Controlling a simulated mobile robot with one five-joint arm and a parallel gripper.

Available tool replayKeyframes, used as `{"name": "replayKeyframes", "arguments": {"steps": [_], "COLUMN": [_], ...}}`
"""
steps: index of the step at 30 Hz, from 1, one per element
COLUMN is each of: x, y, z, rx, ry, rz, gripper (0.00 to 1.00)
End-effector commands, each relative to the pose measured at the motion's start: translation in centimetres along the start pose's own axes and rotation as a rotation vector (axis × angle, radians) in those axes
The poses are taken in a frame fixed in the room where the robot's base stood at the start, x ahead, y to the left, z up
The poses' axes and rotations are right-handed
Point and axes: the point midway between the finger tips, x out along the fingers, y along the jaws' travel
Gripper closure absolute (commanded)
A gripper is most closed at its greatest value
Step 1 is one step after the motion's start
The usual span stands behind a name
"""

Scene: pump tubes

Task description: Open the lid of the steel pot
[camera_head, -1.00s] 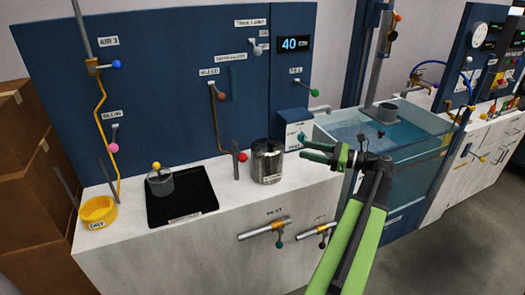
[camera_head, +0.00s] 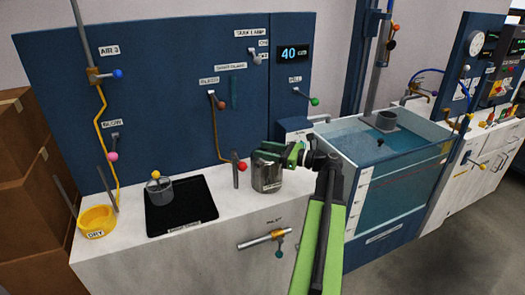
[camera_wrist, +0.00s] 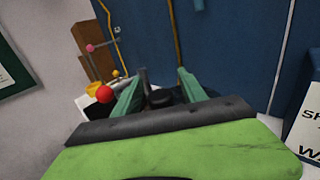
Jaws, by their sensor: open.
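The steel pot (camera_head: 267,176) is a shiny cylinder standing on the white counter. My green gripper (camera_head: 270,150) is over the top of the pot in the head view and hides most of the lid. In the wrist view my gripper (camera_wrist: 160,90) has its two teal fingers apart. A dark round shape with a knob, likely the pot's lid (camera_wrist: 161,97), shows between and beyond the fingers. I cannot tell whether the fingers touch it.
A red-knobbed lever (camera_head: 241,167) stands just left of the pot; its red ball (camera_wrist: 105,95) is close to the left finger. A black mat (camera_head: 182,209) with a glass beaker (camera_head: 159,189) lies further left. A water tank (camera_head: 390,180) stands to the right.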

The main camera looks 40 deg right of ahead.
Motion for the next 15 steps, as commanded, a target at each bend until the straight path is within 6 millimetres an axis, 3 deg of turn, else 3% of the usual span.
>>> {"name": "replayKeyframes", "arguments": {"steps": [10, 15], "x": [0.77, 0.77], "y": [0.00, 0.02], "z": [0.00, 0.00], "rx": [0.000, 0.000], "ry": [0.000, 0.000], "rz": [-0.001, 0.000], "gripper": [0.51, 0.70]}}
